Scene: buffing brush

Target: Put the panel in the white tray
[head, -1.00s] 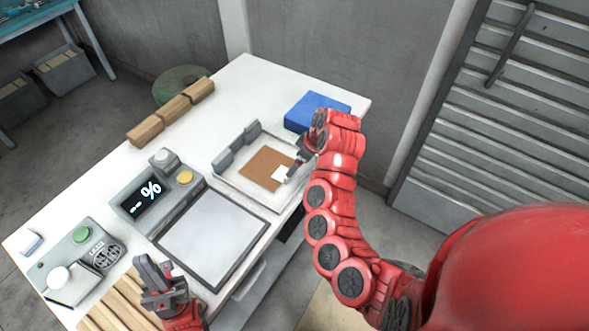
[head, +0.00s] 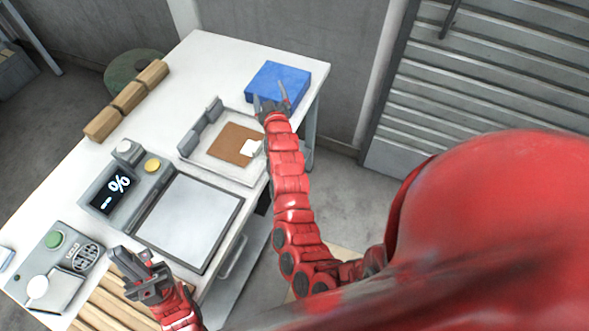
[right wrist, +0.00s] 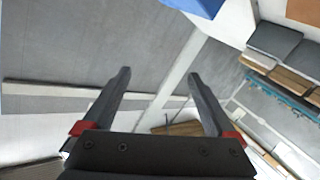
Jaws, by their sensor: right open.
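A flat brown panel (head: 234,142) with a white patch (head: 250,148) on its right side lies inside the shallow white tray (head: 208,165). The tray has grey blocks along its left edge. My right gripper (head: 271,98) is open and empty, past the tray's far right corner and in front of the blue box. In the right wrist view its fingers (right wrist: 159,75) are spread with nothing between them. My left gripper (head: 143,272) hangs over the near left of the table, away from the panel. Whether its jaws are open is unclear.
A blue box (head: 278,83) stands at the table's far right end. A flat grey plate (head: 190,222) and a display unit (head: 122,188) lie nearer than the tray. Wooden blocks (head: 127,97) line the far left edge. A device with a green button (head: 58,262) stands at left.

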